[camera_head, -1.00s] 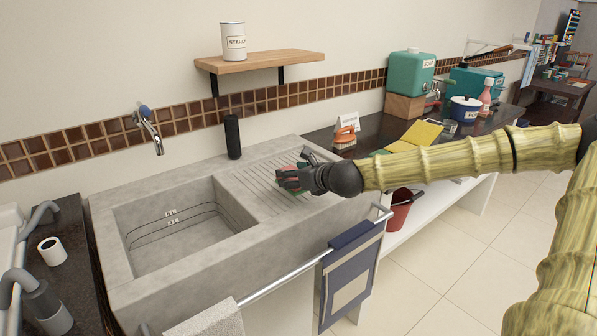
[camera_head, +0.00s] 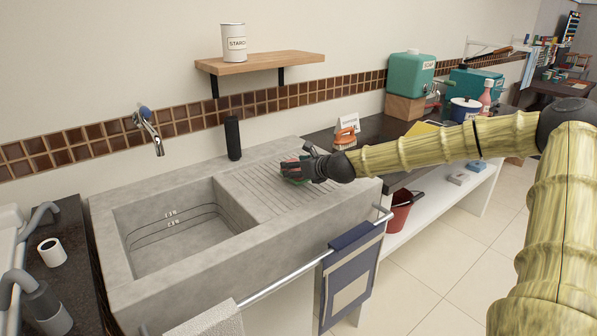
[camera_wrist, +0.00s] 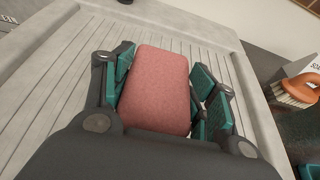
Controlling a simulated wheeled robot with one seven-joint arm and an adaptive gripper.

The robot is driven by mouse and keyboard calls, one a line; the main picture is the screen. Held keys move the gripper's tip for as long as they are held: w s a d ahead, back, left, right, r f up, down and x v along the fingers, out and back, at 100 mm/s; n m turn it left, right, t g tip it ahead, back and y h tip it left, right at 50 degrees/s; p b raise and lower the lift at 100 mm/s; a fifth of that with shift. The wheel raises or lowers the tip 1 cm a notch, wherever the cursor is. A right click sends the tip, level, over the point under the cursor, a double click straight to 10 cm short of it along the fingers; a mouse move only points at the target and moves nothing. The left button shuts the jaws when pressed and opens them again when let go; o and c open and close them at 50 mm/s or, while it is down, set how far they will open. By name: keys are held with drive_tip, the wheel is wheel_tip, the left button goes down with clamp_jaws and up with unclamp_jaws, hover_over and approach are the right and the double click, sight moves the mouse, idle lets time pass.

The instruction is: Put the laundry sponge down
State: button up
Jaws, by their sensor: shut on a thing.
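The laundry sponge is a pink block (camera_wrist: 158,92) held between the teal-padded fingers of my gripper (camera_wrist: 162,95) in the wrist view. In the head view, my gripper (camera_head: 291,171) is over the ribbed draining board (camera_head: 250,188) of the concrete sink, and the sponge in it is mostly hidden. The gripper is shut on the sponge. I cannot tell whether the sponge touches the ribs or is just above them.
The sink basin (camera_head: 185,240) is open to the left of the ribs. A black cylinder (camera_head: 233,138) stands at the back edge. An orange-handled brush (camera_head: 345,138) is on the dark counter to the right. A towel (camera_head: 350,275) hangs on the front rail.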

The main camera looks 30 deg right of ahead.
drive_tip(key=shift+f, duration=0.9)
drive_tip(key=shift+f, duration=0.1)
drive_tip(key=o, duration=0.9)
drive_tip(key=shift+o, duration=0.2)
